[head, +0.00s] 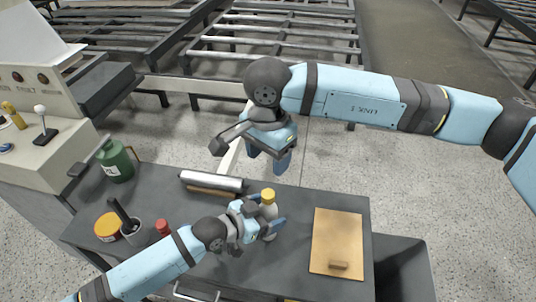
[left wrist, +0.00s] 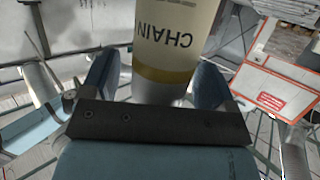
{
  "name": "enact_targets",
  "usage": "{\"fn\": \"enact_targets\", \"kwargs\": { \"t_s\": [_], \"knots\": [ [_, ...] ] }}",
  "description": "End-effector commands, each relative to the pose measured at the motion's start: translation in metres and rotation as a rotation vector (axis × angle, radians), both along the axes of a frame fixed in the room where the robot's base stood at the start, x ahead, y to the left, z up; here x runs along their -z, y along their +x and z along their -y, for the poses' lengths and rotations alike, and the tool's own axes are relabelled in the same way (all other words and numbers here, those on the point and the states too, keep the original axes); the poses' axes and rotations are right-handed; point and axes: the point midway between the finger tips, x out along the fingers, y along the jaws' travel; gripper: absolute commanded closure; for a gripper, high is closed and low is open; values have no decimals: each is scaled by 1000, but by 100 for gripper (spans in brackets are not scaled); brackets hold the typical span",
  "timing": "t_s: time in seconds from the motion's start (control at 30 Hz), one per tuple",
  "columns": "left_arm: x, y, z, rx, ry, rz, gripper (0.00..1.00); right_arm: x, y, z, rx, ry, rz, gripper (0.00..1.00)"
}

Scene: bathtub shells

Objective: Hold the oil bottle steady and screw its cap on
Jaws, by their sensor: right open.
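The oil bottle (head: 269,211) is a pale bottle standing on the dark workbench. Its yellow cap (head: 268,195) sits at the top of the bottle; how tight it is cannot be told. My left gripper (head: 268,229) is around the bottle's body from the left.
A silver roll (head: 210,181) lies behind the bottle. A green can (head: 116,162), an orange-lidded tin (head: 107,227), a cup with a dark-handled tool (head: 134,234) and a red-capped item (head: 162,228) stand at left. A brown board (head: 337,240) lies at right. A dark bin (head: 403,268) adjoins the bench.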

Motion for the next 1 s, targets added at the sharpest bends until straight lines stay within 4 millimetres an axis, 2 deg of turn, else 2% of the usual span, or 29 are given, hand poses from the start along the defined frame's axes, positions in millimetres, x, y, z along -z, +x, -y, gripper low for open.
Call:
{"fn": "enact_targets", "kwargs": {
  "t_s": [0.23, 0.37, 0.8, 1.0],
  "knots": [
    [-1, -1, -2, 0, 0, 0, 19, 0, 0, 0, 0, 0, 0, 38],
    [-4, -8, -13, -1, 2, -1, 19, -1, 0, 0, 0, 0, 0, 38],
    [-32, -59, -88, 0, 3, -1, 19, -2, 0, 0, 0, 0, 0, 38],
    [-39, -71, -106, 0, 1, 1, 19, -2, 0, 0, 0, 0, 0, 38]
  ]
}}
